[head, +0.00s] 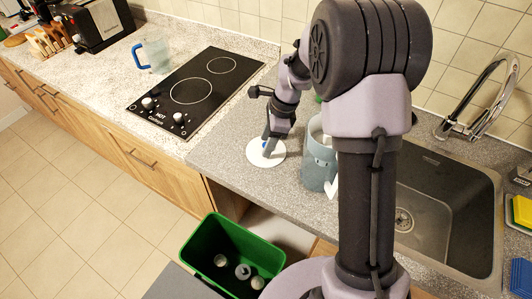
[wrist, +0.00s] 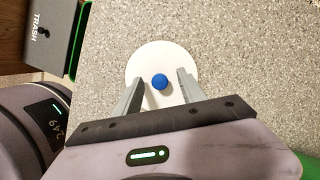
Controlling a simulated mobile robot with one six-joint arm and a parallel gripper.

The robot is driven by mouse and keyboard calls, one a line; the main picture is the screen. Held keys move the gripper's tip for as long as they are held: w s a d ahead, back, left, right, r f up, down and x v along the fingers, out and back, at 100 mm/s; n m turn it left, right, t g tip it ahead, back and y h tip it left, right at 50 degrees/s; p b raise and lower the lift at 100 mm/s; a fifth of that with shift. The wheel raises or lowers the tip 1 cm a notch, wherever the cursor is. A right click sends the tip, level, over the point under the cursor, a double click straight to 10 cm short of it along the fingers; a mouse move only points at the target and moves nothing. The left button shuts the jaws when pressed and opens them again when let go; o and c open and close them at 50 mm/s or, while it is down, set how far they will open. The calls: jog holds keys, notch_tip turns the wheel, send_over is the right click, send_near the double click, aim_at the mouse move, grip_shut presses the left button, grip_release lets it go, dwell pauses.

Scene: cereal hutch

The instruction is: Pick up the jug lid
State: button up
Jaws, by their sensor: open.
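The jug lid, a white disc (head: 254,160) with a blue knob, lies flat on the grey speckled counter to the right of the hob. In the wrist view the white disc (wrist: 158,50) and its round blue knob (wrist: 160,81) are plain. My gripper (wrist: 159,84) is open, with one finger on each side of the knob and a gap to it on both sides. In the head view my gripper (head: 268,148) is over the lid and partly hides it. A clear jug (head: 153,56) with a blue handle stands on the counter left of the hob.
A blue-grey container (head: 316,166) stands just right of the lid. A black hob (head: 195,92) lies to the left. A sink (head: 440,210) with a tap is at right. An open green bin (head: 205,275) holding several items stands below the counter front.

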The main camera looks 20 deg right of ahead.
jog(key=shift+r, duration=0.15)
grip_shut()
